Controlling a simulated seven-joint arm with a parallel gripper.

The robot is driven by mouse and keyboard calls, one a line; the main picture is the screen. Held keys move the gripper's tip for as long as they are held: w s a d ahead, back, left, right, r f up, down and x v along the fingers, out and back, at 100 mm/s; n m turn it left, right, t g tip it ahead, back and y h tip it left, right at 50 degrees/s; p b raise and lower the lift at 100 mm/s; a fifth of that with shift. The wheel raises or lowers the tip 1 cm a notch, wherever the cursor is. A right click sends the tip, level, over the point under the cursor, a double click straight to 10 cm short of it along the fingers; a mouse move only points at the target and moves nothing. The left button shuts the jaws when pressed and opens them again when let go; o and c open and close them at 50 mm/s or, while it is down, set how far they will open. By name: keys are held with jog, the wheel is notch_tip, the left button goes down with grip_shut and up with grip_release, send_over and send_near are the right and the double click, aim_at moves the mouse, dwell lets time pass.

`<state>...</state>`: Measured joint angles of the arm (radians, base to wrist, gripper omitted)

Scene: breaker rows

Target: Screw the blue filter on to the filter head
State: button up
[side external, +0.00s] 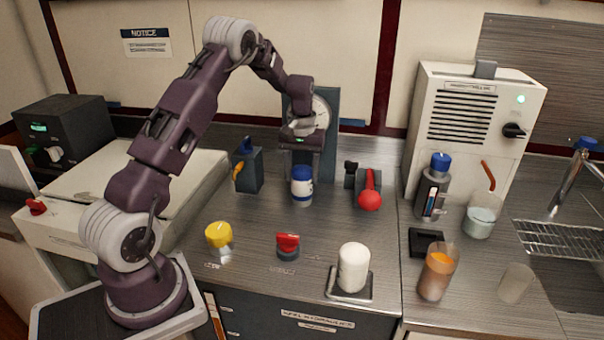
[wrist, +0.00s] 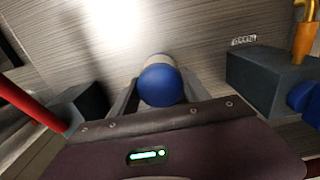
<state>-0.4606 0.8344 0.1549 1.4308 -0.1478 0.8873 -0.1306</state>
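The blue filter (side external: 302,190), a white canister with a blue top and a blue band, stands upright on the steel worktop. In the wrist view its round blue top (wrist: 160,85) lies between my fingers. My gripper (side external: 302,168) points down directly over it, with one finger on each side of the top. The fingers look very close to it, but contact is not clear.
A dark block with an orange lever (side external: 247,170) stands left of the filter, and a red-handled valve (side external: 369,190) right. A yellow-topped piece (side external: 219,238), a red-topped piece (side external: 288,245) and a white cylinder (side external: 353,267) stand in front. Cups are at the right.

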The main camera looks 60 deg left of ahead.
jog(key=o, duration=0.3)
jog(key=n, duration=1.8)
jog(key=shift+n, duration=0.3)
